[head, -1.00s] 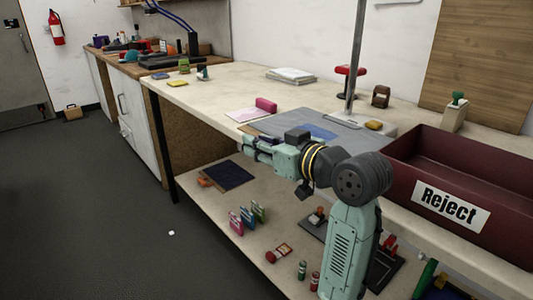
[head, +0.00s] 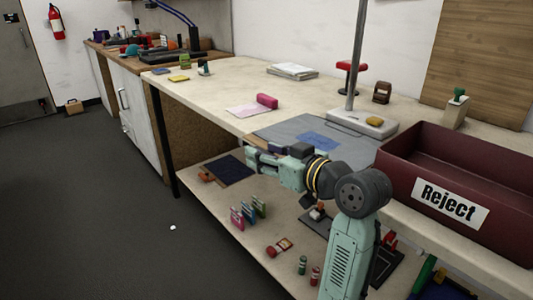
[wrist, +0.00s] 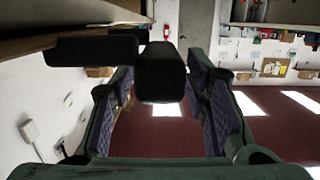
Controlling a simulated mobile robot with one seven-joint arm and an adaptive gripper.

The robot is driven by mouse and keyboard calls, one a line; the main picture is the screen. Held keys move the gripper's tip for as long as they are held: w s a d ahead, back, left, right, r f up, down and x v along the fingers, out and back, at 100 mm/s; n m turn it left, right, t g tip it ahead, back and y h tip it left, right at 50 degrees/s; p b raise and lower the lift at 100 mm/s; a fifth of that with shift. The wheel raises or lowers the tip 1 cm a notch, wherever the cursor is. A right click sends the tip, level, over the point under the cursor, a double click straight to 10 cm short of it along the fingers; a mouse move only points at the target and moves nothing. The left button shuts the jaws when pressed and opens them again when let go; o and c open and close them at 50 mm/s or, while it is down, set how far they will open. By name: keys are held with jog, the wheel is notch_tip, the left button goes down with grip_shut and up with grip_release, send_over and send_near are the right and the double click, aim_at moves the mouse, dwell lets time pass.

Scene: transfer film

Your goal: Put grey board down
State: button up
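A grey board (head: 277,127) lies flat on the workbench near its front edge, with a blue patch (head: 318,140) on it. It is the only grey sheet I can pick out, and my arm hides part of its near side. My gripper (head: 252,158) is in front of the bench edge, beside and below the board, pointing left. In the wrist view my gripper (wrist: 160,98) has its two fingers wide apart. A dark block (wrist: 160,75) shows between and beyond the fingertips; I cannot tell what it is, and no contact shows.
A red Reject bin (head: 407,172) stands at the right. A metal post on a grey base (head: 345,118), a pink roll (head: 267,101) and papers (head: 292,70) are on the bench. The lower shelf holds a navy sheet (head: 228,171) and several small items.

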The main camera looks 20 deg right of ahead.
jog(key=b+v, duration=0.2)
jog(key=v, duration=1)
